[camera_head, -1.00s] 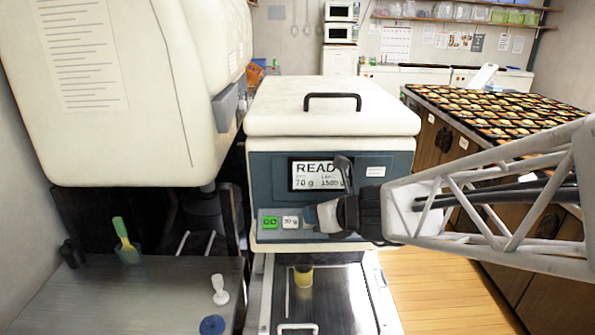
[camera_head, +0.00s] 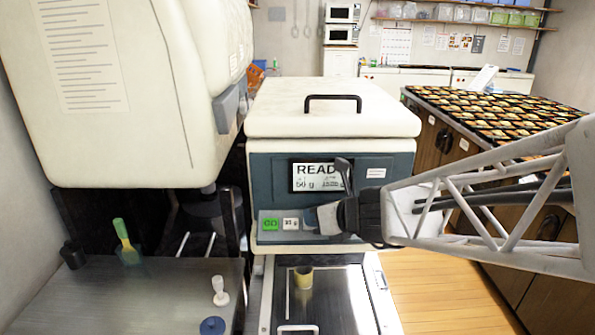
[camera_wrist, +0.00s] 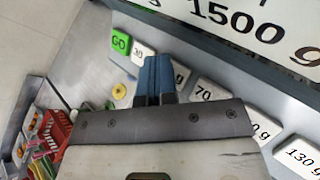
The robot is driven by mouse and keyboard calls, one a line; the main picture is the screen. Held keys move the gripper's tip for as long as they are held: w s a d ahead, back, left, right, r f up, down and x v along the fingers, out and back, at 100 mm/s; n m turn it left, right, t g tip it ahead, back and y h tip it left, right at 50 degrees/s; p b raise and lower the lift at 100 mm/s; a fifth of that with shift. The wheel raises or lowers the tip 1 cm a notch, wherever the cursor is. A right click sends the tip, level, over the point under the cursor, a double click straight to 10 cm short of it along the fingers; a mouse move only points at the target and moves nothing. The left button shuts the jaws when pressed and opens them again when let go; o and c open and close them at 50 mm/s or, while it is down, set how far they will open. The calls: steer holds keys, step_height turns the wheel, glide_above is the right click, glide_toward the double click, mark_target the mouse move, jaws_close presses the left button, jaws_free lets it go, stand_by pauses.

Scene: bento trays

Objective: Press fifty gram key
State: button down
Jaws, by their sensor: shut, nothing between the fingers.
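In the wrist view the fingertips (camera_wrist: 155,62) are over or against a white key (camera_wrist: 181,76) between the 30 key (camera_wrist: 140,52) and the 70 key (camera_wrist: 205,92). Only a "g" shows on that middle key; its number is hidden. I cannot tell whether the tips touch it. The green GO key (camera_head: 270,224) is left of the gripper.
Further along the row is a 130 g key (camera_wrist: 300,156). A large cream machine (camera_head: 120,90) stands at upper left.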

steer(key=shift+r, duration=0.1)
steer(key=shift+s+r, duration=0.4)
steer(key=shift+r, duration=0.15)
steer(key=shift+r, duration=0.1)
steer(key=shift+s+r, duration=0.4)
steer(key=shift+r, duration=0.3)
steer(key=shift+s+r, duration=0.45)
steer(key=shift+r, duration=0.2)
steer(key=shift+s+r, duration=0.4)
steer(key=shift+r, duration=0.3)
steer(key=s+d+f+n+g+h, duration=0.2)
steer(key=s+d+n, duration=0.5)
steer(key=n, duration=0.7)
steer(key=s+d+f+n+g+h, duration=0.3)
steer(key=s+d+n+h, duration=0.4)
steer(key=s+n, duration=0.5)
steer(key=n+g, duration=0.1)
steer(key=n, duration=0.2)
steer(key=shift+s+f, duration=0.15)
steer(key=shift+f, duration=0.2)
